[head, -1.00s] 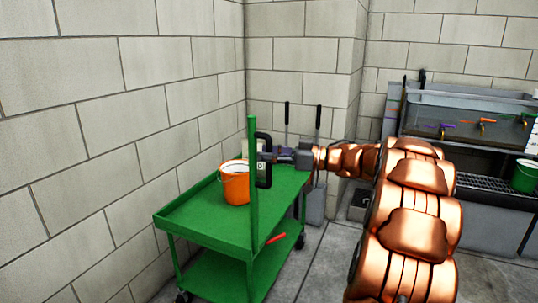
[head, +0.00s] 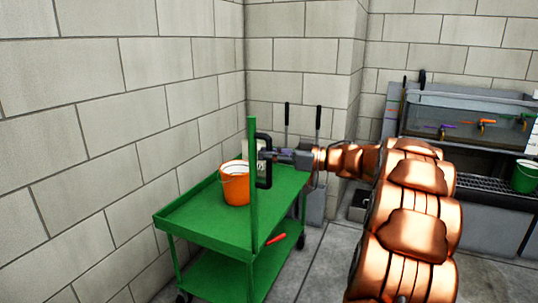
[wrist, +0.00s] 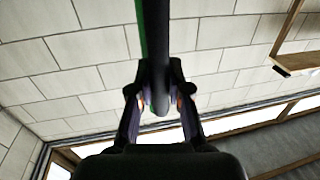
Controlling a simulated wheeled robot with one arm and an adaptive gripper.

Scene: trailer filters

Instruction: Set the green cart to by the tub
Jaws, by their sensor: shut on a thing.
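The green cart (head: 205,227) stands beside the left block wall in the head view, with two shelves, wheels and a tall green post at its near right corner. A black handle (head: 264,160) is fixed to that post. My gripper (head: 270,156) is shut on the handle. In the wrist view the dark handle bar (wrist: 153,50) runs down between the two fingers of my gripper (wrist: 154,98). A grey sink-like tub (head: 465,135) stands against the back wall at the right, partly behind my arm.
An orange bucket (head: 235,187) stands on the cart's top shelf. A red-handled item (head: 276,239) shows low at the cart's right. Dark-handled items (head: 318,130) stand at the wall corner. A green bucket (head: 524,177) is at the tub. Grey floor (head: 322,270) is open right of the cart.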

